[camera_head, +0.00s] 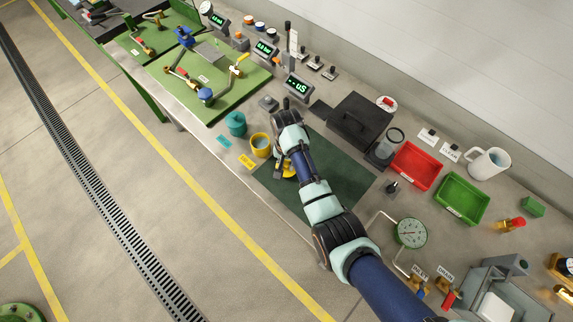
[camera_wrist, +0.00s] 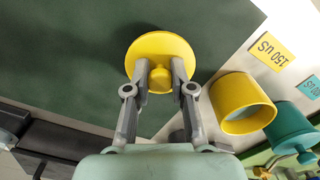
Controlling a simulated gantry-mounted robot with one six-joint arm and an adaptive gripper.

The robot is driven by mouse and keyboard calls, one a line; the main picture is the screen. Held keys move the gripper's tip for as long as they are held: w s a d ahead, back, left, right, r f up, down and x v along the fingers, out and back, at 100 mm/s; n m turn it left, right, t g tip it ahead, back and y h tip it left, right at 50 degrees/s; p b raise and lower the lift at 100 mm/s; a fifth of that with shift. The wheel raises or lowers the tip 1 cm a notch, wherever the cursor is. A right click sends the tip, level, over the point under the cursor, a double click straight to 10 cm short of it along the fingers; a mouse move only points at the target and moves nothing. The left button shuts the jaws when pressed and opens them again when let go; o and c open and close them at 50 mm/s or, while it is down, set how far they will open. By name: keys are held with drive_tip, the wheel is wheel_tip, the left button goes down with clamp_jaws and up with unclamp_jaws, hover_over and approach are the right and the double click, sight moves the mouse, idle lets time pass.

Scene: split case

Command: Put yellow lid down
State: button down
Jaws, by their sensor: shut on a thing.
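A round yellow lid (camera_wrist: 160,50) with a knob shows in the wrist view. My gripper (camera_wrist: 160,76) is shut on the lid's knob, with a finger on either side. In the head view the lid (camera_head: 286,170) is partly hidden by my arm, over the dark green mat (camera_head: 325,192). I cannot tell whether the lid touches the mat. An open yellow cup (camera_wrist: 240,104) stands beside the mat, to the right of the lid in the wrist view; it also shows in the head view (camera_head: 260,146).
A lidded teal cup (camera_head: 236,124) stands next to the yellow cup. Yellow and teal labels lie at the bench edge. A black case (camera_head: 352,127), a red bin (camera_head: 415,165) and a green bin (camera_head: 461,198) stand beyond the mat. Much of the mat is clear.

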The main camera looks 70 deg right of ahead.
drive_tip(key=shift+f, duration=0.85)
drive_tip(key=shift+f, duration=0.1)
drive_tip(key=c, duration=1)
unclamp_jaws()
wheel_tip(320, 180, up, 12)
drive_tip(key=p, duration=0.2)
